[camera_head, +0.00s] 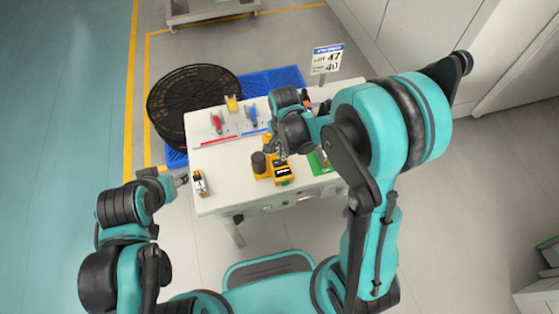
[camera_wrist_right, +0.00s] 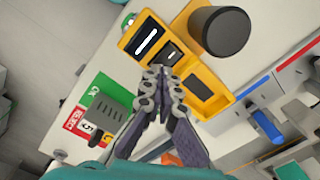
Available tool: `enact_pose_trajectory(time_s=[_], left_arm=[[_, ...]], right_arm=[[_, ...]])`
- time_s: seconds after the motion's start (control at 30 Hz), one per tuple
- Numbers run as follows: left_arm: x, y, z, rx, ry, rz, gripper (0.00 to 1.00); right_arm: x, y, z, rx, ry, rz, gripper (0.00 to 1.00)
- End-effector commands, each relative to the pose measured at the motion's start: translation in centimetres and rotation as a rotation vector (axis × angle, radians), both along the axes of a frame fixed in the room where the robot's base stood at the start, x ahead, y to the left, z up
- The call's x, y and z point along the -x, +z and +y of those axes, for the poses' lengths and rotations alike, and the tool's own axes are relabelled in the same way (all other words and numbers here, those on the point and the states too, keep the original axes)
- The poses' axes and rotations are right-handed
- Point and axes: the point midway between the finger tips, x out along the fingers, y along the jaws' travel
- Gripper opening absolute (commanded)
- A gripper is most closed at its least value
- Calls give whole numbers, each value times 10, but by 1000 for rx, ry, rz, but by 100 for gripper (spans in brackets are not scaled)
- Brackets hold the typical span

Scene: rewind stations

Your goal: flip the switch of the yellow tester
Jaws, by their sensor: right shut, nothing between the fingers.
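The yellow tester (camera_head: 284,181) sits on the white table, with a black cylinder (camera_head: 258,161) at its left end. In the right wrist view the tester (camera_wrist_right: 187,65) shows a lit display (camera_wrist_right: 146,40), a small dark part that may be the switch (camera_wrist_right: 173,55), a dark recess (camera_wrist_right: 198,87) and the cylinder (camera_wrist_right: 219,31). My right gripper (camera_wrist_right: 164,73) is shut and empty, its fingertips over the tester's edge near the small dark part. I cannot tell whether they touch. My left gripper (camera_head: 184,180) is at the table's left edge; its fingers are too small to judge.
A small white-and-black device (camera_head: 200,184) stands beside my left gripper. Red (camera_head: 217,122) and blue (camera_head: 252,114) levers stand behind the tester. A black reel (camera_head: 190,90) rests on a blue pallet (camera_head: 258,83) behind the table.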

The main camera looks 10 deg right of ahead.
Motion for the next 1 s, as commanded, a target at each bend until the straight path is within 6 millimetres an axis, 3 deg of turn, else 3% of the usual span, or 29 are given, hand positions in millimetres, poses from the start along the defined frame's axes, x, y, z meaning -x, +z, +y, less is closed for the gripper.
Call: enact_pose_trajectory(time_s=[1.0], left_arm=[[0, -10, 0, 0, 0, 0, 48]], right_arm=[[0, -11, 0, 0, 0, 0, 0]])
